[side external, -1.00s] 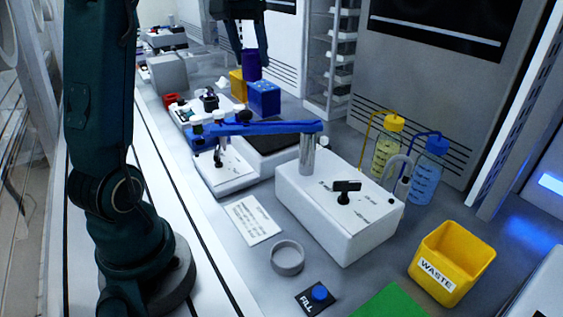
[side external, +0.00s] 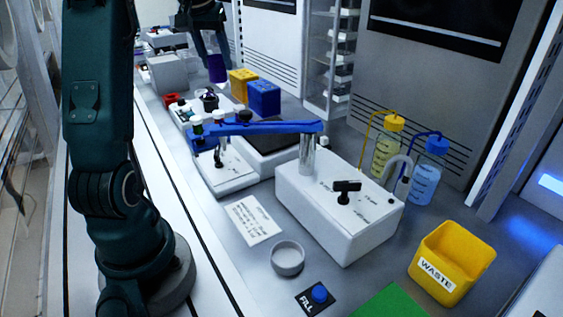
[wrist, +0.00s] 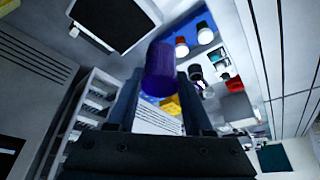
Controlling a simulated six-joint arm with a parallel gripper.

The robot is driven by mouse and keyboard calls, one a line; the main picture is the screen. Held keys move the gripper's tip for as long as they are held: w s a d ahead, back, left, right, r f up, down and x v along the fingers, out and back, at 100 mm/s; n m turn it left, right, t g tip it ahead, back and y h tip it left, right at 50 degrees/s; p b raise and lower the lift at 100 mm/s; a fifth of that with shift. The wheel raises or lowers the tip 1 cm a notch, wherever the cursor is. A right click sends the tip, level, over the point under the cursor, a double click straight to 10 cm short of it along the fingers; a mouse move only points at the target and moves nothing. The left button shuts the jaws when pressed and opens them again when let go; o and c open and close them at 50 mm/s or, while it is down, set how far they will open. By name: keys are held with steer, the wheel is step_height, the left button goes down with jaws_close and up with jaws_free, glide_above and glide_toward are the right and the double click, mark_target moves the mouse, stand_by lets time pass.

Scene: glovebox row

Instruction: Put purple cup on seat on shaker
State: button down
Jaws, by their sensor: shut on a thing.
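The purple cup (side external: 216,69) is held in my gripper (side external: 213,52), which is shut on it. In the side view it hangs above the bench, left of and above the yellow and blue boxes. In the wrist view the cup (wrist: 162,70) stands out between the two fingers (wrist: 158,90). A low white unit (side external: 188,112) with a dark round fitting (side external: 209,98) on top sits below the cup in the side view; I take it as the shaker. The seat cannot be told clearly at this size.
The yellow box (side external: 238,83) and blue box (side external: 263,98) stand right of the white unit. A red item (side external: 171,99) is at its left. A blue swing arm (side external: 255,128) crosses in front, over a black-topped unit (side external: 268,150). A grey block (side external: 169,73) stands behind.

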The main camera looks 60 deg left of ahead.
step_height(320, 180, down, 2)
steer(key=shift+f, duration=0.15)
steer(key=shift+w+d+f, duration=0.1)
steer(key=shift+w+f, duration=0.05)
steer(key=shift+f, duration=0.05)
steer(key=w+d+f, duration=0.1)
steer(key=w+f, duration=0.1)
steer(key=w, duration=0.1)
steer(key=w+d+f, duration=0.2)
steer(key=w, duration=0.1)
steer(key=w+d+f, duration=0.2)
steer(key=w+f, duration=0.1)
steer(key=w, duration=0.1)
steer(key=shift+d, duration=0.2)
steer(key=shift+f, duration=2)
steer(key=shift+f, duration=0.15)
steer(key=shift+c, duration=1.5)
jaws_free()
steer(key=v, duration=1.2)
steer(key=shift+r, duration=0.2)
